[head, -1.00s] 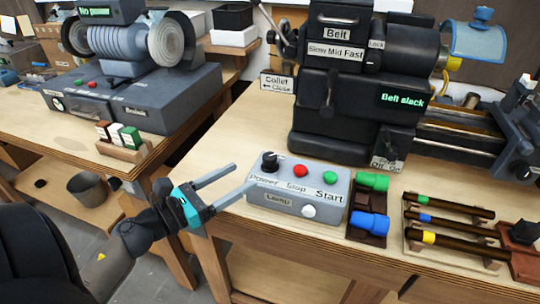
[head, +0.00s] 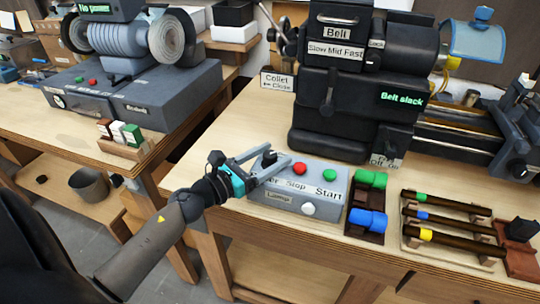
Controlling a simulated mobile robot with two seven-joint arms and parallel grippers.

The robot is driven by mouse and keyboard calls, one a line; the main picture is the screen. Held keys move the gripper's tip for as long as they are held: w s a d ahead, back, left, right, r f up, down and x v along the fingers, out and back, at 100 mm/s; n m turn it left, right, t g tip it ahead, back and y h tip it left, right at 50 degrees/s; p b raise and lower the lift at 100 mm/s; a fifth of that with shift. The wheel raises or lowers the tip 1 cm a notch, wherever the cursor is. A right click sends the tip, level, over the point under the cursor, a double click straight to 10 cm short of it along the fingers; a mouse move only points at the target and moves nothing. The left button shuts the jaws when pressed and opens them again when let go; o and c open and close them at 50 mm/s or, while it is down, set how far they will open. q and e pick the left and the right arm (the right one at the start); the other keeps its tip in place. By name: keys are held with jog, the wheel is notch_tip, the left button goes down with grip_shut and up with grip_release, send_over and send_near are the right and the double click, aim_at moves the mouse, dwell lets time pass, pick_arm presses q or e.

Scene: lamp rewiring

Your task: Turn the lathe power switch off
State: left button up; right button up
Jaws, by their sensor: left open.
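The lathe control box (head: 330,202) is a grey box at the bench's front edge. Its black power knob (head: 268,157) sits at the upper left of the top face, next to the red stop button (head: 299,169) and the green start button (head: 330,175). My left gripper (head: 279,158) is open, with its two fingers reaching over the box's left end. The fingers appear to lie on either side of the knob; I cannot tell whether they touch it. The gripper hides part of the "Power" label. My right gripper is not in view.
The lathe (head: 345,115) stands behind the box, with a lit "Belt slack" sign. Green and blue pieces (head: 368,220) in a dark holder stand right of the box, beside a rack of colour-banded rods (head: 440,238). A grinder (head: 125,50) stands on the left bench.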

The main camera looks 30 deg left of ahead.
pick_arm(q)
jog(key=shift+c, duration=0.3)
jog(key=shift+c, duration=0.7)
grip_shut()
jog(key=shift+r+n+y+p, duration=0.1)
jog(key=shift+n+y+p, duration=0.85)
jog(key=shift+y, duration=0.25)
jog(key=n+y+p, duration=0.1)
jog(key=y, duration=0.1)
jog(key=n+y, duration=0.1)
jog(key=y, duration=0.1)
jog(key=shift+d+n+t+p, duration=0.1)
jog(key=shift+n+t+p, duration=0.2)
jog(key=shift+p, duration=0.1)
jog(key=n+y, duration=0.2)
jog(key=y, duration=0.2)
jog(key=shift+g, duration=0.4)
jog(key=shift+n+g+y, duration=1.2)
jog(key=shift+n+y, duration=0.65)
jog(key=shift+y, duration=0.65)
